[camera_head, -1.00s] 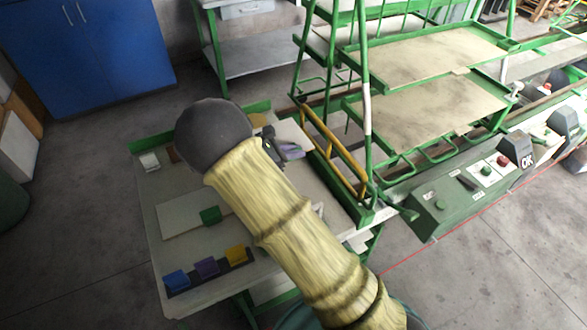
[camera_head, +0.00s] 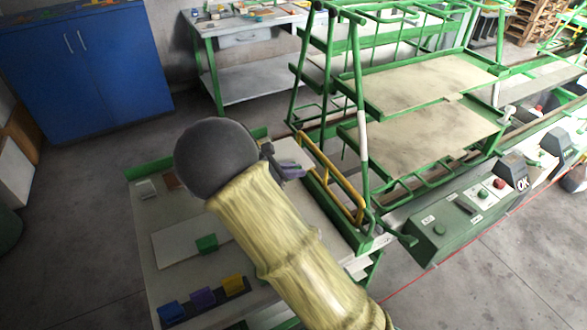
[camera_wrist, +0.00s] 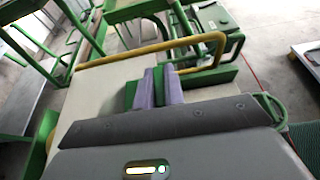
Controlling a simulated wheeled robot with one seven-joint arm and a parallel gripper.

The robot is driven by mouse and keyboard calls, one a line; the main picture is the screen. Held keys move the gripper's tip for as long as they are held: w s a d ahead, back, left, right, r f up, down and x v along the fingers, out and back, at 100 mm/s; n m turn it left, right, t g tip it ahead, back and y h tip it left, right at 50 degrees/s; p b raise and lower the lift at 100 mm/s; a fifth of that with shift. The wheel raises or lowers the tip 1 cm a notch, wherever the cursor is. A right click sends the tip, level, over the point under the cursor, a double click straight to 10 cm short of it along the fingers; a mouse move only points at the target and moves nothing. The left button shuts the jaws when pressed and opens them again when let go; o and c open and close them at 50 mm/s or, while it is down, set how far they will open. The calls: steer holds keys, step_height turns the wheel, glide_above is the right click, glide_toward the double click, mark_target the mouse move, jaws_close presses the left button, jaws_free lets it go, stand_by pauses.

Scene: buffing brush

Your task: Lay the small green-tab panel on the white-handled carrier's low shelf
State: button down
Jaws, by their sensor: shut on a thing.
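My gripper (camera_wrist: 161,88) has purple fingers, shut on a green tab (camera_wrist: 160,84) between them. The pale panel (camera_wrist: 100,92) under the tab shows in the wrist view; its edges are partly hidden by my wrist. In the head view my gripper (camera_head: 291,170) is at the table's right side, with a white panel corner (camera_head: 293,150) beyond it. The carrier (camera_head: 361,134) has a white sleeve on its green post. Its low shelf (camera_head: 430,135) is a bare tan board in a green frame, right of my gripper.
A yellow bar (camera_head: 333,175) stands between my gripper and the shelf. The upper shelf (camera_head: 425,82) is bare. The work table (camera_head: 150,215) holds another pale panel (camera_head: 178,245) with a green block and a rack of coloured blocks (camera_head: 203,299). A control box (camera_head: 455,225) stands right.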

steer(key=s+d+r, duration=0.4)
steer(key=s+d, duration=0.4)
steer(key=s, duration=0.2)
steer(key=s+d+r, duration=0.4)
steer(key=s+d, duration=0.4)
steer(key=s, duration=0.1)
steer(key=shift+s+r+m+g, duration=0.3)
steer(key=shift+s+m+g, duration=0.1)
steer(key=shift+d, duration=0.1)
